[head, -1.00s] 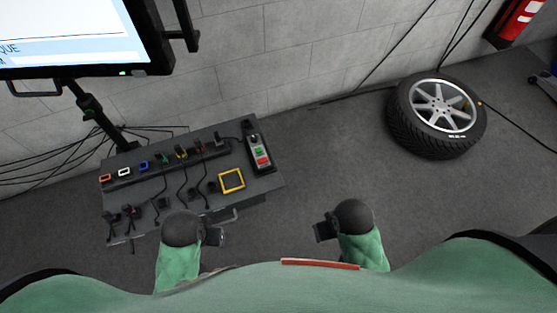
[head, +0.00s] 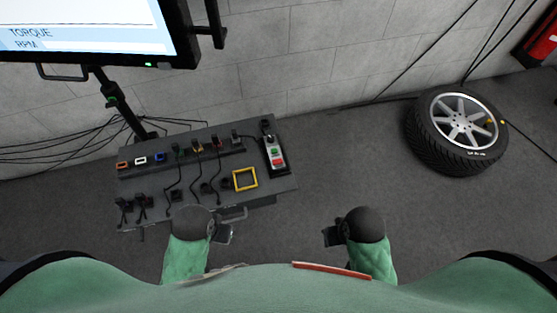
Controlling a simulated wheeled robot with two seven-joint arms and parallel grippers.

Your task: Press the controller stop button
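The controller (head: 274,155) is a small upright-oriented box at the right end of the grey bench, with a black knob at its top, a green button below it and a red stop button (head: 278,162) at the bottom. My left gripper (head: 226,234) is in front of the bench's near edge, below and left of the controller, apart from it. My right gripper (head: 330,236) is over the floor to the right of the bench, also apart from the controller. Both are small and dark here, and their finger gaps are not clear. I see nothing held in either.
The grey bench (head: 270,186) carries a row of coloured connectors with cables and a yellow square frame (head: 245,179). A monitor (head: 90,30) stands at the upper left. A tyre with wheel (head: 457,132) lies at the right, below a fire extinguisher (head: 540,40).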

